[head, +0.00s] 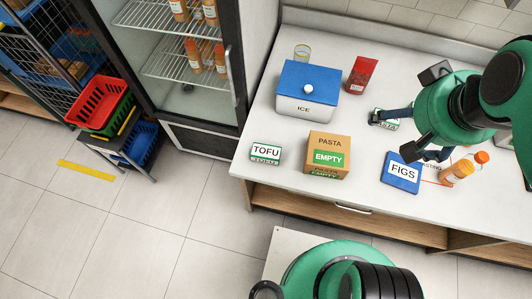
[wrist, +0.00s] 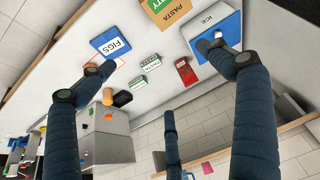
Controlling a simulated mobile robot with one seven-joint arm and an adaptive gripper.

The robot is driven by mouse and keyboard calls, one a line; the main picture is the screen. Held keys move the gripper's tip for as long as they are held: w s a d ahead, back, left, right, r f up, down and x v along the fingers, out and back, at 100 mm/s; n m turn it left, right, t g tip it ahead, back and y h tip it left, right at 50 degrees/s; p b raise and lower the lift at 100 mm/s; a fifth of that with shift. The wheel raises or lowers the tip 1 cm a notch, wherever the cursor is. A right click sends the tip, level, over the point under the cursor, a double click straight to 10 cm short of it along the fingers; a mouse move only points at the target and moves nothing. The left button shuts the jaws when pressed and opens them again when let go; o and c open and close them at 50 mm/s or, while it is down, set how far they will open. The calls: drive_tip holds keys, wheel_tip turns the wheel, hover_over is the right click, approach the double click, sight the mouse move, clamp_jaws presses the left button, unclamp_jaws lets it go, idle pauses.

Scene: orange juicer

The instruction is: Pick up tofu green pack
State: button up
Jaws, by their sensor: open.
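The tofu green pack (head: 265,152) is a small white and green box labelled TOFU. It lies near the left front corner of the white counter in the head view, and I do not see it in the wrist view. My gripper (head: 402,134) is well to the right of it, over the middle of the counter, with its fingers spread and nothing between them. The spread dark fingers also show in the wrist view (wrist: 153,82).
A PASTA EMPTY box (head: 328,155) stands just right of the tofu. A blue-lidded ICE box (head: 307,93) and a red pouch (head: 361,76) stand behind. The counter's left edge is close to the tofu.

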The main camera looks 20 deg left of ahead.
drive_tip(key=w+a+f+n+g, duration=0.2)
drive_tip(key=w+a+f+n, duration=0.3)
drive_tip(key=w+a, duration=0.25)
drive_tip(key=n+g, duration=0.3)
drive_tip(key=n, duration=0.9)
hover_over(267, 148)
wheel_tip(267, 148, down, 24)
drive_tip(key=shift+s+a+f, duration=0.1)
drive_tip(key=shift+f, duration=0.05)
drive_tip(key=shift+f, duration=0.15)
drive_tip(key=shift+f+b, duration=0.65)
drive_tip(key=shift+f, duration=3.5)
drive_tip(key=shift+f, duration=0.1)
